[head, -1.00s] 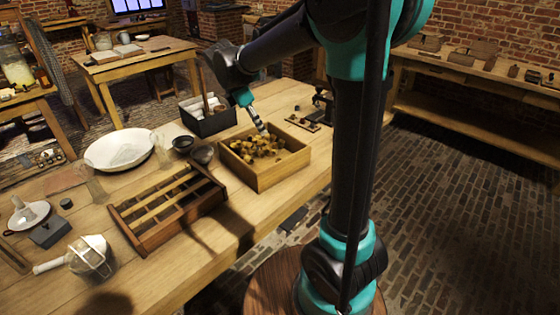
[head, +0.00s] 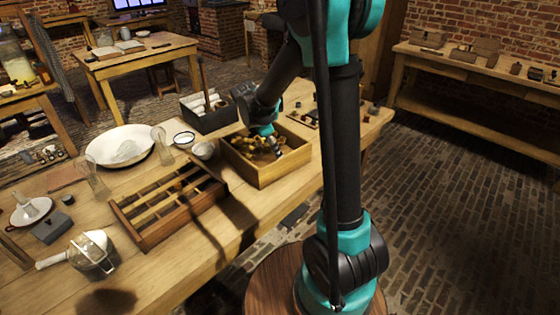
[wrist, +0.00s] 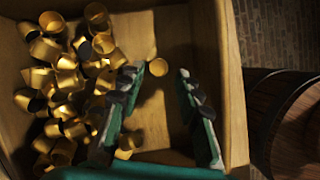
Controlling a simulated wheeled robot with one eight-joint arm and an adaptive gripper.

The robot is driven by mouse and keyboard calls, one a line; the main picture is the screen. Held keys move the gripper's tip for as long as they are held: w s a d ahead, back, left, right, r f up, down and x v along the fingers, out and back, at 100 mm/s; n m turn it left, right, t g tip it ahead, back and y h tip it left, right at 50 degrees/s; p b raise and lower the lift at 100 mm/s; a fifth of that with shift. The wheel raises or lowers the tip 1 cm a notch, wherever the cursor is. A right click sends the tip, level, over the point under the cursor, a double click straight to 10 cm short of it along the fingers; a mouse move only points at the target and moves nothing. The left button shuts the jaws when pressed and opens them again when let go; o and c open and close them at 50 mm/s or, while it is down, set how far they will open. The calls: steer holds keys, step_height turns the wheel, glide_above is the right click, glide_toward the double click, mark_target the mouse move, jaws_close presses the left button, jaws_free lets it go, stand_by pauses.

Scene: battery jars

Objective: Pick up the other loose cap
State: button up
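The wooden box (head: 262,180) on the workbench holds a heap of brass caps, and its walls also show in the wrist view (wrist: 236,100). The heap (wrist: 70,85) fills the left part there. One brass cap (wrist: 158,67) lies apart on the box floor, just beyond and between my fingertips. Another cap (wrist: 126,150) is partly hidden by the left finger. My gripper (wrist: 161,77) is open, with its fingers either side of bare box floor and nothing held. In the head view my gripper (head: 274,148) reaches down inside the box.
A slatted wooden rack (head: 170,208) stands left of the box. A wide white dish (head: 120,147) is further left. The box walls enclose the fingers.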

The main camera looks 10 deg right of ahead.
steer(key=shift+x, duration=1.6)
steer(key=shift+r, duration=0.1)
steer(key=c, duration=0.6)
steer(key=shift+r, duration=0.1)
